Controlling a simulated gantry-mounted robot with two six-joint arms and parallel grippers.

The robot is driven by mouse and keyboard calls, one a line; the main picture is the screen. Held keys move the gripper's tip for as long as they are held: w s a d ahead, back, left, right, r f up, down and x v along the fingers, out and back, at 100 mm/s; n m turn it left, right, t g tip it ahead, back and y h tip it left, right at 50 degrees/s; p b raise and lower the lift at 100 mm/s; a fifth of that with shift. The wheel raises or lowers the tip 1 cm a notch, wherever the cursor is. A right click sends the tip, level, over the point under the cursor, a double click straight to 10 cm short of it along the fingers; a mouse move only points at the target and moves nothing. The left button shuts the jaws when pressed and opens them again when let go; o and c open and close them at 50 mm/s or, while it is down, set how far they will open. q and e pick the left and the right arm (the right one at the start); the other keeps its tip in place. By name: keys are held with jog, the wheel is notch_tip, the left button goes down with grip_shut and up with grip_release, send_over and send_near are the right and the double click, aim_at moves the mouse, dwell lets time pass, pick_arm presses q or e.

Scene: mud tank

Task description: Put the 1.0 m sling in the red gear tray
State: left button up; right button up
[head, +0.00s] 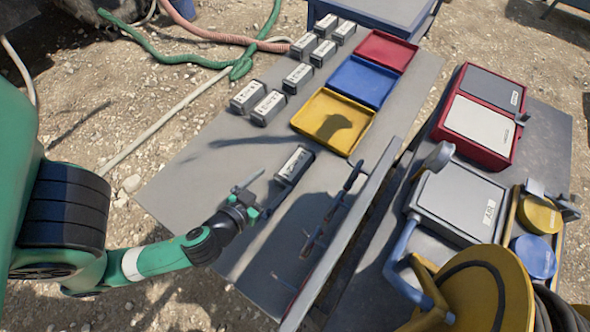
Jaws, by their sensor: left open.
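The red gear tray (387,51) is at the far end of the grey table, beyond the blue tray (361,81) and the yellow tray (333,120). It looks empty. Several grey boxes with white labels are on the table; the labels are too small to read, so I cannot tell which one is the 1.0 m sling. One box (294,166) lies apart from the others, nearer to me. My left gripper (264,194) is open and empty, just short of that box, with its fingers pointing towards it. My right gripper is not in view.
More boxes (249,97) stand left of the trays. An upright grey board (345,235) with dark pegs runs along the table's right edge. Right of it are a red case (482,115), a grey case (456,203) and a yellow reel (490,290). Hoses (215,64) lie on the gravel.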

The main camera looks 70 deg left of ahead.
aim_at(295, 164)
pick_arm(q)
jog(key=shift+w, duration=0.2)
jog(key=shift+w+a+f, duration=0.1)
jog(key=shift+w+a, duration=0.1)
jog(key=x, duration=0.5)
jog(key=shift+w+a, duration=0.2)
jog(key=shift+w, duration=0.2)
jog(key=shift+w+a+f, duration=0.15)
jog(key=shift+f, duration=0.15)
jog(key=b+x, duration=0.1)
jog(key=x, duration=0.3)
jog(key=shift+w+a+f, duration=0.1)
jog(key=shift+w+f, duration=0.05)
jog(key=shift+w, duration=0.05)
grip_shut()
